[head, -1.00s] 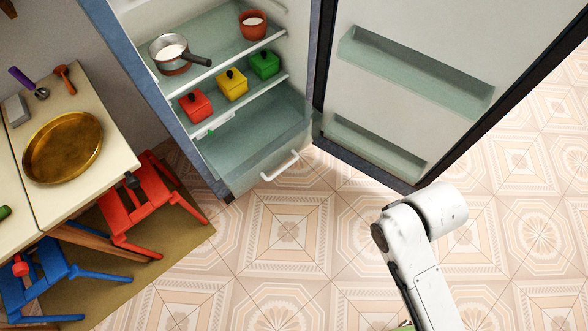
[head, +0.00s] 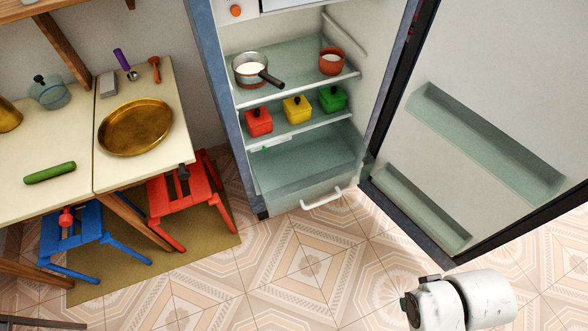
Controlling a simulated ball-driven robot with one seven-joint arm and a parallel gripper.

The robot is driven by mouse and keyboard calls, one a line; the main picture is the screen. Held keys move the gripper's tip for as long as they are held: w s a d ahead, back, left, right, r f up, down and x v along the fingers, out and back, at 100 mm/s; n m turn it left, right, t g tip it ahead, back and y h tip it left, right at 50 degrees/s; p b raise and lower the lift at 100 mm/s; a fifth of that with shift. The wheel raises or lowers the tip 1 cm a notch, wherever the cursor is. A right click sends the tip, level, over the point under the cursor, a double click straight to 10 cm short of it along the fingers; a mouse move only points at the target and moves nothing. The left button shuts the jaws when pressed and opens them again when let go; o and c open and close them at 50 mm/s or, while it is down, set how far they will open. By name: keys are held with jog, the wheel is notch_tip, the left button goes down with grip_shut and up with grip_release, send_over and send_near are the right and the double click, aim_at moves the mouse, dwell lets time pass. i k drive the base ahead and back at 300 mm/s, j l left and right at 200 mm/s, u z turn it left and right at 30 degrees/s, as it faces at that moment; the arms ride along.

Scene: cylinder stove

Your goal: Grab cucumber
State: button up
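A green cucumber (head: 50,173) lies on the cream table top (head: 50,205) at the left of the head view, near the table's front edge. It lies nearly level in the picture, left of the seam in the table top. Part of my white arm shows at the bottom right, far from the cucumber. My gripper is not in the picture, so I cannot see whether it is open or shut.
Red (head: 181,196) and blue (head: 76,234) stools stand under the table's front. The open fridge door (head: 480,110) fills the right. Tiled floor (head: 290,275) is clear.

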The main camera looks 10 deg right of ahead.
aim_at(48, 173)
jog(key=j+u, duration=0.1)
jog(key=u, duration=1.2)
